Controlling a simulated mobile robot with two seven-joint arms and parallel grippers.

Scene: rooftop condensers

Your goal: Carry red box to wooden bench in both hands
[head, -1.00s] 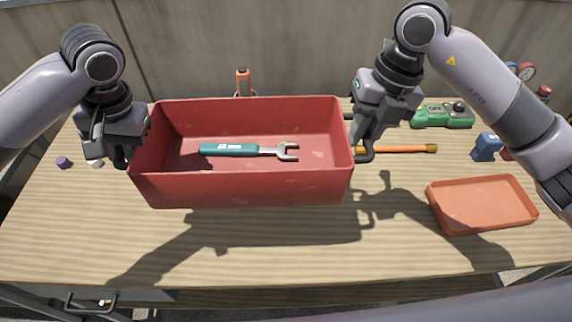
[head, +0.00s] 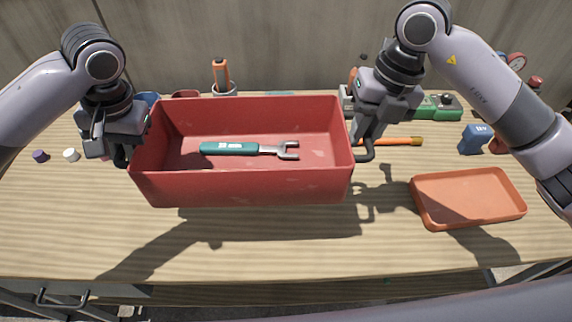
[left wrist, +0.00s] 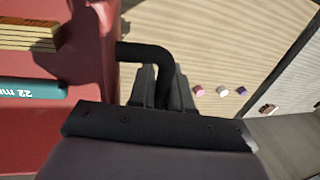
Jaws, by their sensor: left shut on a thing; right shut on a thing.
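The red box (head: 240,192) is an open, long tray-like box, held level above the wooden bench (head: 300,252), with its shadow on the bench top below. A wrench with a teal handle (head: 228,148) lies in it. My left gripper (head: 121,157) is shut on the box's left end handle; the left wrist view shows the fingers (left wrist: 162,88) around the black handle (left wrist: 145,52). My right gripper (head: 361,152) is shut on the handle at the right end. The left wrist view also shows yellowish wooden strips (left wrist: 30,35) inside the box.
An orange tray (head: 467,198) sits on the bench at right, with a blue object (head: 474,138) behind it. An orange-handled tool (head: 400,141), a green device (head: 440,106) and an orange tool in a cup (head: 221,76) stand farther back. Small caps (head: 40,156) lie at left. The front strip is clear.

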